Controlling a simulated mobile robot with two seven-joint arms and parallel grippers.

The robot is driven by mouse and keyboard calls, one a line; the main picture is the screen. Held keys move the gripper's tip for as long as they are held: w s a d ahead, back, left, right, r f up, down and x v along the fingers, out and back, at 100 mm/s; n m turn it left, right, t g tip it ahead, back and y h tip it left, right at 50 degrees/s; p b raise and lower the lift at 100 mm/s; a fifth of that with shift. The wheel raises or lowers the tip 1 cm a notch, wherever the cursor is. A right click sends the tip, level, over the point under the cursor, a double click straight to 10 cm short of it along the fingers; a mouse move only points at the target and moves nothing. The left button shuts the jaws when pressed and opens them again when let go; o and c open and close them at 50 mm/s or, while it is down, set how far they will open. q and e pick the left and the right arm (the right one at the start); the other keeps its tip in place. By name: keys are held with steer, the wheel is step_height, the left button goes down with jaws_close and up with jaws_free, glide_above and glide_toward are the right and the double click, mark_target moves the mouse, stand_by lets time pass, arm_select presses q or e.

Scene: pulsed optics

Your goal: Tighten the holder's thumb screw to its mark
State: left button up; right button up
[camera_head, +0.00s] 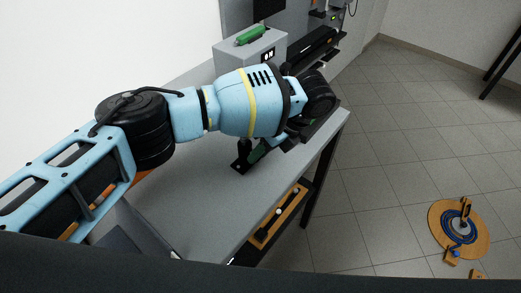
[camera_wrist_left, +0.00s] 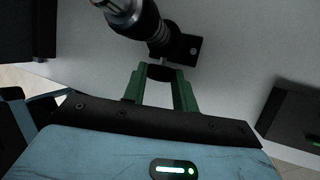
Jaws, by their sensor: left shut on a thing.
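The holder is a dark post on a black foot plate (camera_wrist_left: 188,50), standing on the grey table in the left wrist view. Its foot also shows in the head view (camera_head: 239,167), just below my left arm. A dark round knob (camera_wrist_left: 161,72), apparently the thumb screw, sits at the holder's near side. My left gripper (camera_wrist_left: 160,76) has its two green fingers shut on this knob from either side. I cannot make out the mark. My right gripper is not in view.
A grey box with a green cylinder (camera_head: 250,36) on top stands behind my left arm. The tabletop (camera_head: 185,205) left of the holder is clear. A round wooden board with blue coils (camera_head: 442,237) is at lower right.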

arm_select(q)
steer(key=shift+d+g+y, duration=0.1)
steer(key=shift+g+y, duration=0.2)
steer(key=shift+g, duration=0.2)
steer(key=shift+w, duration=0.1)
steer(key=shift+f+g, duration=0.1)
steer(key=shift+g, duration=0.2)
steer(key=o, duration=1)
